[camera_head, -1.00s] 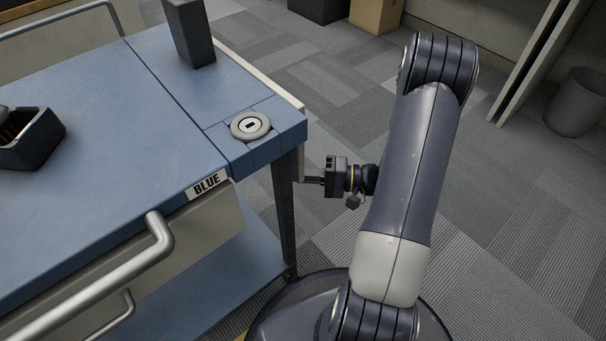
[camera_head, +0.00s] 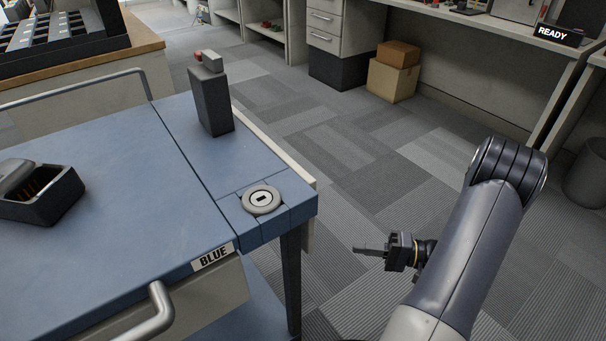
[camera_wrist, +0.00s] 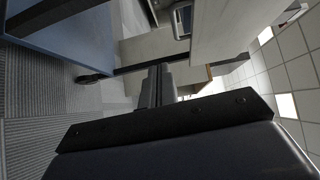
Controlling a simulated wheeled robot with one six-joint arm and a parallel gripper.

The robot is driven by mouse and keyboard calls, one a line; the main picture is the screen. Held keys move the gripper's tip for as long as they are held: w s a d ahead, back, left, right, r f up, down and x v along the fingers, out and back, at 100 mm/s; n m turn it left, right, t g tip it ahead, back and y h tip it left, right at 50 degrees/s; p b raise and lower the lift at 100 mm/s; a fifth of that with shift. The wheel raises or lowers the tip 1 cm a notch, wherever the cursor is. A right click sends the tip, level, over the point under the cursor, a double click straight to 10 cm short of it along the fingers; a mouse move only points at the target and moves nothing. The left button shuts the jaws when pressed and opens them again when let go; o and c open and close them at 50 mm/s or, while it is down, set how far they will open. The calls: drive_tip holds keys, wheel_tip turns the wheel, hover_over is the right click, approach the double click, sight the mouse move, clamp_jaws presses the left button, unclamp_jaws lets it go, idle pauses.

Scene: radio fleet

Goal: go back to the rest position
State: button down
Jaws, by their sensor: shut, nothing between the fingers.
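My gripper (camera_head: 368,250) is shut and empty. In the head view it hangs over the carpet to the right of the blue cart (camera_head: 110,240), clear of the cart's edge, with its fingers pointing left. In the wrist view the closed fingers (camera_wrist: 157,86) point away from the camera, and the cart (camera_wrist: 75,25) shows at the upper left. My arm rises from the bottom right of the head view and bends at an elbow.
The cart holds a dark upright block (camera_head: 211,102), a round grey disc (camera_head: 262,200) and a black tray (camera_head: 42,205). Cardboard boxes (camera_head: 393,78) and a bin (camera_head: 587,175) stand farther back. Carpet between is free.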

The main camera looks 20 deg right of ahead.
drive_tip(key=w+a+r, duration=0.2)
drive_tip(key=w+a, duration=0.1)
drive_tip(key=a, duration=0.9)
drive_tip(key=shift+a+b, duration=0.3)
drive_tip(key=shift+b, duration=0.05)
